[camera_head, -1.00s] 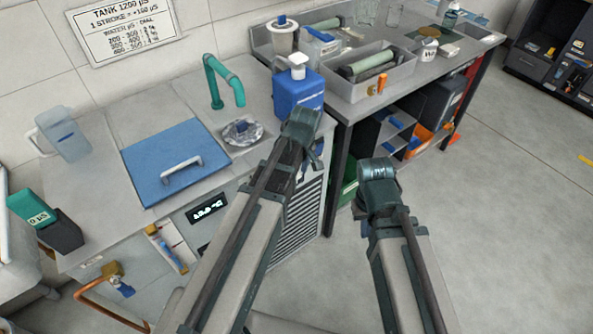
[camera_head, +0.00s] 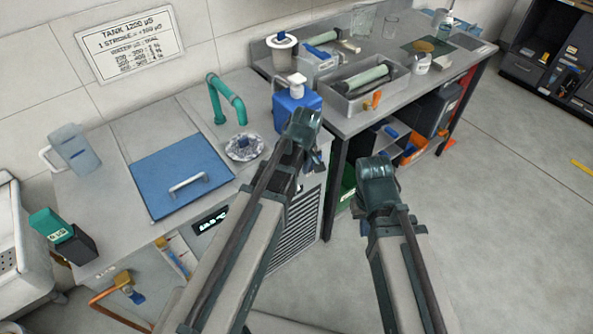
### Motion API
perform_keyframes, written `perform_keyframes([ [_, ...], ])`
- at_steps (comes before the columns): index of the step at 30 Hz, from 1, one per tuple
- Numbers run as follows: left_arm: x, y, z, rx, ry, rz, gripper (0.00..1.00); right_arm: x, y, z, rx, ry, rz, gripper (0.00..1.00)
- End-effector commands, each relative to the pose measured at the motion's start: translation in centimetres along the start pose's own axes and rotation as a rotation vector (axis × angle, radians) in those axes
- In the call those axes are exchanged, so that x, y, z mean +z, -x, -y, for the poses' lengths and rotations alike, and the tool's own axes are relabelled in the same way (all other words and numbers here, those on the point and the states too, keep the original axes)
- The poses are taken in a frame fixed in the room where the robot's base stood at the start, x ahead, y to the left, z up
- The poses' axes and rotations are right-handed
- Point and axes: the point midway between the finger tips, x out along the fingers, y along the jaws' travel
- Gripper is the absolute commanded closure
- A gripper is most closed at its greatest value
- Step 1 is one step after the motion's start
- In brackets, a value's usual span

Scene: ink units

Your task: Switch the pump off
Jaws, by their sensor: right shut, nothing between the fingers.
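The bench unit has a blue lid (camera_head: 178,168) with a white handle, and a small lit display (camera_head: 210,220) on its front panel. A narrow pale panel with blue and yellow parts (camera_head: 174,254) is left of the display. I cannot tell which part is the pump switch; my left arm covers part of the front. My right gripper (camera_head: 376,170) is at the far end of my right arm, shut and empty, over the floor right of the unit and apart from it. My left gripper's fingers are not clear at the end of my left arm.
A copper pipe (camera_head: 112,294) with a valve sticks out at lower left. A grey tray (camera_head: 345,103) is on the side bench. Floor at right is clear.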

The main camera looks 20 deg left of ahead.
Motion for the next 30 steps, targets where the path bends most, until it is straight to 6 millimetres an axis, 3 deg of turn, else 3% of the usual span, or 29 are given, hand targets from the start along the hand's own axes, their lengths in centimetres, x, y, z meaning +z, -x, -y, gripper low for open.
perform_keyframes([
  [1, -0.1, 1.7, 0.0, 0.0, 0.0, 0.0, 0.38, 0.1, 1.6, -0.2, 0.0, 0.0, 0.0, 1.0],
  [3, -0.1, 2.8, 0.0, 0.0, -0.001, 0.0, 0.38, 0.2, 2.7, -0.3, 0.0, 0.0, 0.0, 1.0],
  [12, -0.1, 6.5, 0.0, 0.0, 0.0, 0.0, 0.38, 0.4, 6.4, -0.6, 0.0, 0.0, 0.0, 1.0],
  [30, 0.0, 6.8, 0.0, 0.0, 0.0, 0.0, 0.38, 0.4, 6.7, -0.6, 0.0, 0.0, 0.0, 1.0],
])
